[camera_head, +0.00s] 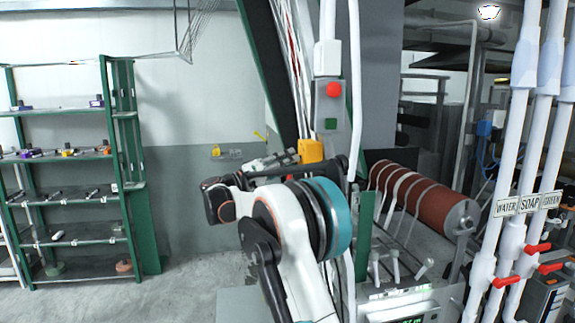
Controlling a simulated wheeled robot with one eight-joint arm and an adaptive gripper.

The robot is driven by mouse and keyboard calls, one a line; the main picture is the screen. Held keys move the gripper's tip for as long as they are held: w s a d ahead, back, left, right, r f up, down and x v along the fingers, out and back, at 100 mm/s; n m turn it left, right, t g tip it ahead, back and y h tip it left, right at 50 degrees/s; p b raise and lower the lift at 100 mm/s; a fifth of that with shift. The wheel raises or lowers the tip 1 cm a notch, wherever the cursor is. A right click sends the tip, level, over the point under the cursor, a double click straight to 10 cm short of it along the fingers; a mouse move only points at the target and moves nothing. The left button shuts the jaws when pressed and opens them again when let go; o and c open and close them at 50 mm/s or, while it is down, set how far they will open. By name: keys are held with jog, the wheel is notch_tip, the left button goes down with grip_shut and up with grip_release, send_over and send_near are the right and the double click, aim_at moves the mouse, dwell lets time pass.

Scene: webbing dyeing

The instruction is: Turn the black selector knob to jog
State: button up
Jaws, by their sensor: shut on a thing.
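My arm, white with a teal ring, reaches up in the middle of the head view. My gripper (285,158) is a small grey and black shape beyond the arm, beside a yellow box (311,150). The gripper is shut, and the arm partly hides it. I cannot make out the black selector knob or its markings. The place where the jaws close is too small and too covered to see clearly.
A grey control box (332,103) with a red button and a green one hangs above the yellow box. A red-brown roller (430,200) with pale webbing stands to the right. White pipes (508,190) with red valves are at far right. A green shelf (75,190) stands left; floor between is clear.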

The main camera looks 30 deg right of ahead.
jog(key=shift+r+n+t+y+p, duration=0.15)
jog(key=shift+n+t+y, duration=0.25)
jog(key=shift+n, duration=1.05)
jog(key=shift+r+n+t+y+p, duration=0.15)
jog(key=shift+n+y, duration=0.45)
jog(key=shift+n, duration=0.8)
jog(key=shift+n+t+y+p, duration=0.15)
jog(key=shift+n+t+y, duration=0.3)
jog(key=shift+n, duration=1)
jog(key=shift+s+n+g, duration=0.1)
jog(key=shift+n+g, duration=0.2)
jog(key=o, duration=1.1)
jog(key=a, duration=0.4)
jog(key=s+a, duration=0.1)
jog(key=a, duration=0.7)
jog(key=shift+s+f, duration=0.1)
jog(key=shift+s, duration=0.05)
